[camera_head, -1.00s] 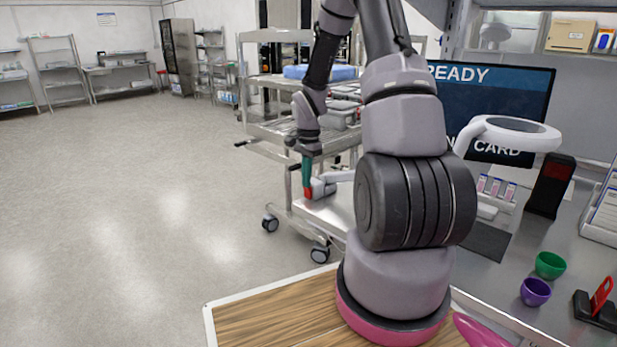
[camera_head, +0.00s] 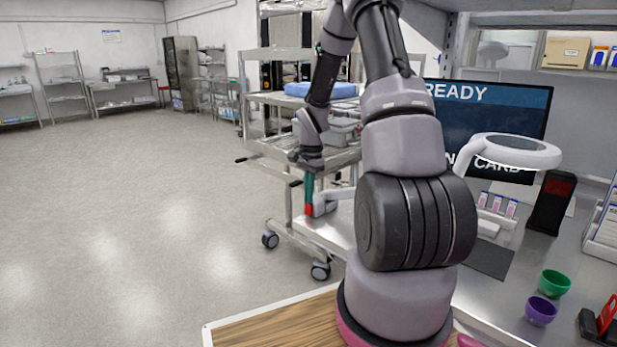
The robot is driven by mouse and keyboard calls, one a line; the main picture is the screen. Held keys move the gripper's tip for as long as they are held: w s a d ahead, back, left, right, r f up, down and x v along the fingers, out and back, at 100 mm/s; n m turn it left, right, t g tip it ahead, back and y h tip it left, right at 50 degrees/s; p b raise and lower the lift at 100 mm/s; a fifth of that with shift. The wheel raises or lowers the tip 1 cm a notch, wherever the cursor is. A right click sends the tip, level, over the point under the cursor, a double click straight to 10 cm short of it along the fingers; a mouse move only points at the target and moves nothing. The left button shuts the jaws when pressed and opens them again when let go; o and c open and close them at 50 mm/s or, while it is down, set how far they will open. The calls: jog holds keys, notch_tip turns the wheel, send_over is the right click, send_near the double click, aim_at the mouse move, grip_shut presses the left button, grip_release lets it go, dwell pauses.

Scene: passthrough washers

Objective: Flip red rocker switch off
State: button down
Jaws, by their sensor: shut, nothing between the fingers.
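A red upright piece (camera_head: 606,314) in a black base stands at the lower right edge of the view. It looks like a large rocker switch, but I cannot tell its position. A tall black box with a dark red face (camera_head: 558,188) stands further back on the counter; I cannot tell whether it carries a switch. My gripper (camera_head: 309,208), with teal and red fingers, points down at the counter's far left end and is shut and empty. It is far from both red things, with my arm's thick lower links between.
A green cup (camera_head: 554,283) and a purple cup (camera_head: 540,311) stand on the steel counter. A white ring-topped stand (camera_head: 515,150) overhangs it before the monitor (camera_head: 490,115). Beside my gripper is a pale object (camera_head: 326,203). A cart (camera_head: 262,190) stands behind; the floor at left is clear.

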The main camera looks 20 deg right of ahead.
notch_tip(320, 180, up, 14)
jog(key=shift+d, duration=0.2)
jog(key=shift+a, duration=0.1)
